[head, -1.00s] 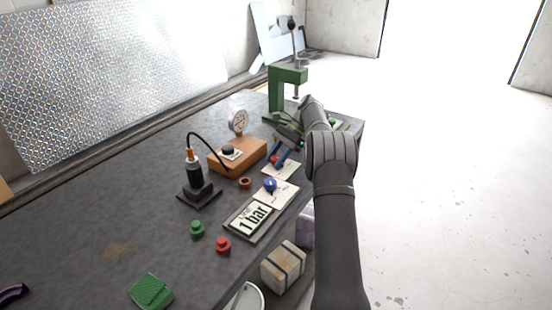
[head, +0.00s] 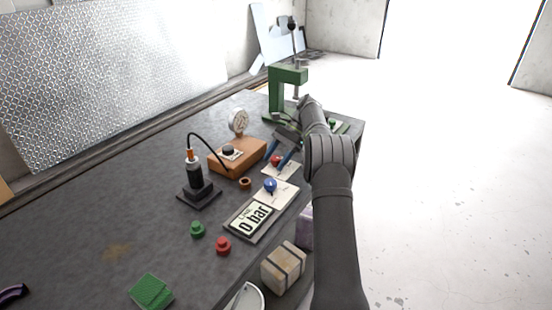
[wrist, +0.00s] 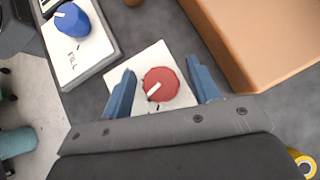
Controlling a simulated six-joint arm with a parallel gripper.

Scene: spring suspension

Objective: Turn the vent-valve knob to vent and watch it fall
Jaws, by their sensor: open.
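The red vent-valve knob (wrist: 161,84) sits on a white plate (wrist: 150,58) in the wrist view, its white pointer mark slanting to the lower left. In the head view the red knob (head: 276,160) shows between my finger tips. My gripper (wrist: 160,90) is open, with one blue finger on each side of the knob and a gap on both sides. The display (head: 252,220) reads 0 bar. The black cylinder (head: 194,171) stands upright on its dark base, with an orange-brown part at its top and a black hose running to the orange box (head: 238,158).
A blue knob (wrist: 73,20) on a plate marked FILL is beside the red one. A gauge (head: 238,121) stands behind the orange box. A green press (head: 287,92) is near my arm. Green (head: 197,229) and red (head: 223,246) buttons lie in front on the bench.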

